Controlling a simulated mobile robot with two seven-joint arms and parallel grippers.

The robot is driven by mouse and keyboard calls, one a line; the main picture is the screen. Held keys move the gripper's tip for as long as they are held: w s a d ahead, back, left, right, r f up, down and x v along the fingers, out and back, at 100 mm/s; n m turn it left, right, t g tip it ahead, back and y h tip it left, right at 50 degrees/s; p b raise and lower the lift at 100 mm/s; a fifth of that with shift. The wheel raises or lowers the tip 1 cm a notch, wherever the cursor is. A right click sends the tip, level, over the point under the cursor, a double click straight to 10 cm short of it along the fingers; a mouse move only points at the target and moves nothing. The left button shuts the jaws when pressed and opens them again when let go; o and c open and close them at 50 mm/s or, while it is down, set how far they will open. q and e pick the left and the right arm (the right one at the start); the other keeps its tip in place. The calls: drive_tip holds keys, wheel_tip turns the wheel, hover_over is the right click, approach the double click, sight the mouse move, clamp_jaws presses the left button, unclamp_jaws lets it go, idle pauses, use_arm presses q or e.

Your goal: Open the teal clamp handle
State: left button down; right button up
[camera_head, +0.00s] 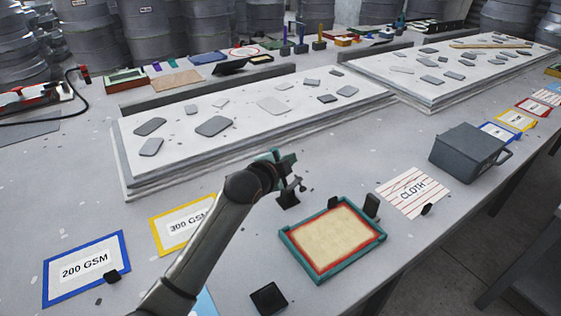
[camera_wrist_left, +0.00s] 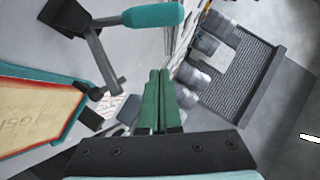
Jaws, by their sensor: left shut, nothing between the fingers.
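The teal clamp handle (camera_wrist_left: 155,15) shows at the top of the left wrist view, on a dark metal lever that joins a black clamp base (camera_wrist_left: 65,14). In the head view the clamp's black base (camera_head: 288,200) stands behind the teal-framed mould, and my arm's end partly covers the clamp. My left gripper (camera_head: 284,168) is over the clamp. In the left wrist view its green fingers (camera_wrist_left: 158,74) are together and empty, apart from the handle in the picture. I cannot tell the gap in depth. My right gripper is out of view.
The teal-framed mould (camera_head: 333,238) with a cream panel lies right of the clamp, with small black blocks around it. A CLOTH card (camera_head: 412,192) and grey box (camera_head: 468,150) lie farther right. A white slab (camera_head: 250,115) with grey pieces lies behind.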

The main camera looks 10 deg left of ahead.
use_arm(q)
drive_tip(key=shift+w+a+f, duration=1.05)
drive_tip(key=shift+w+f, duration=0.1)
drive_tip(key=shift+w, duration=0.05)
drive_tip(key=shift+w+a+f, duration=0.1)
drive_tip(key=shift+a+f, duration=0.15)
drive_tip(key=shift+a, duration=0.15)
